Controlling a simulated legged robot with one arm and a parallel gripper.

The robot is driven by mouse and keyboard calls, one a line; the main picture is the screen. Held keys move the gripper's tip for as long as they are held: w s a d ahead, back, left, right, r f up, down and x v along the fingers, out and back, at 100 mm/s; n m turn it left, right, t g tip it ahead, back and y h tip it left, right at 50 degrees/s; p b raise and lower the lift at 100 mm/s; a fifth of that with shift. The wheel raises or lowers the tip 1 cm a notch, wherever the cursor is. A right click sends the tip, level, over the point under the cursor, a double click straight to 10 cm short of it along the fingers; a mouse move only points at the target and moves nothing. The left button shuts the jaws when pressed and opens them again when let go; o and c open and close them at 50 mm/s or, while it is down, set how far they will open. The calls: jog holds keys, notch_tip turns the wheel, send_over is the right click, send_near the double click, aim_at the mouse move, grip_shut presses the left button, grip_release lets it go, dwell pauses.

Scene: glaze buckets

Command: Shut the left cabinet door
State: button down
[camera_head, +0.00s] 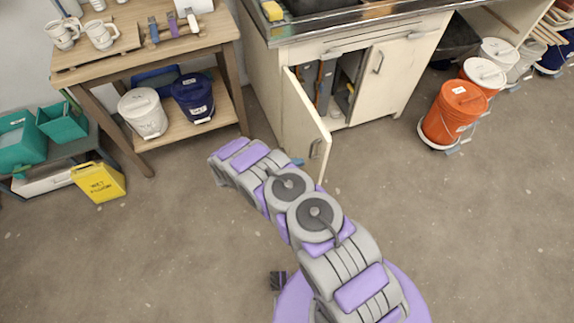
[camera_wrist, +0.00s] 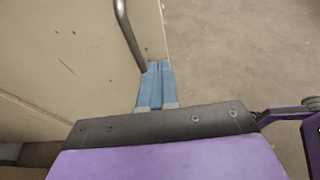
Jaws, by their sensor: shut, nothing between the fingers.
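The left cabinet door (camera_head: 303,122) is cream and stands swung open from the cabinet under the sink. Its metal handle (camera_head: 316,148) is near the free edge on the outer face. My gripper (camera_head: 297,161) has blue fingers and is low at the outer face, partly hidden by my arm. In the wrist view, the closed fingers (camera_wrist: 157,83) lie against or just in front of the door (camera_wrist: 62,62), beside the lower end of the handle (camera_wrist: 128,36) and near the door's edge. They hold nothing. Contact is hard to tell.
The right cabinet door (camera_head: 388,78) is shut. Grey items stand inside the open cabinet (camera_head: 327,82). A wooden table (camera_head: 215,35) with buckets on its shelf is at left. An orange bucket (camera_head: 452,113) stands at right. The floor (camera_head: 440,220) in front is clear.

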aim_at(323, 156)
jog(key=b+x, duration=0.1)
jog(key=x, duration=0.5)
jog(key=shift+d+r+b, duration=0.15)
jog(key=shift+d+b, duration=0.1)
jog(key=shift+b, duration=0.1)
jog(key=shift+w+d+r, duration=0.15)
jog(key=shift+w+d, duration=0.2)
jog(key=shift+w, duration=0.05)
jog(key=shift+d, duration=0.6)
